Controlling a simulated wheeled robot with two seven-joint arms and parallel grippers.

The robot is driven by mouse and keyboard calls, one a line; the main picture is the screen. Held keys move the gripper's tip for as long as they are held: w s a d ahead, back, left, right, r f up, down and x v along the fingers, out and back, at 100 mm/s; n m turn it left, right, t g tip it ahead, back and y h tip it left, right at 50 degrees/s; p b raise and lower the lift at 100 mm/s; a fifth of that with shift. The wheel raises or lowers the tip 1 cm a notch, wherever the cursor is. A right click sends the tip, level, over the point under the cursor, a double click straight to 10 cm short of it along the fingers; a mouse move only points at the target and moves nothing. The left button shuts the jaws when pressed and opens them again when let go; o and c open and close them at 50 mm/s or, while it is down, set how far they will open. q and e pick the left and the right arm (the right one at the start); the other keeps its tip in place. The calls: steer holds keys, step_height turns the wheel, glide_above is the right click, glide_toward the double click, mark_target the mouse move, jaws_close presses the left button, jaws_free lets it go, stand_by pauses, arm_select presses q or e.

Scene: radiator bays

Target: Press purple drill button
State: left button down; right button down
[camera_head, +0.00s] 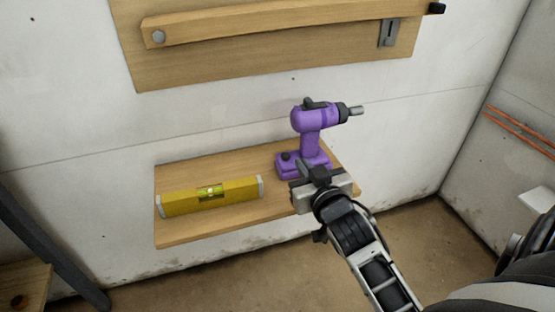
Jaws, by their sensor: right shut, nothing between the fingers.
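A purple drill (310,120) with a black chuck pointing right stands upright on a wooden shelf (225,222). Its wide purple base rests near the shelf's right end. A small dark knob shows on the left of the base, and a dark part shows on top of the drill body. My right gripper (310,175) is shut and empty, in front of the drill's base, and overlaps its lower right part in the picture. I cannot tell whether it touches the drill. My left gripper is not in view.
A yellow spirit level (210,196) lies on the shelf, left of the drill. A wooden board with a wooden bar (280,27) is fixed to the wall above. Copper pipes (522,132) run along the right wall. The wall between board and shelf is clear.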

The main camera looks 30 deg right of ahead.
steer(key=shift+w, duration=0.15)
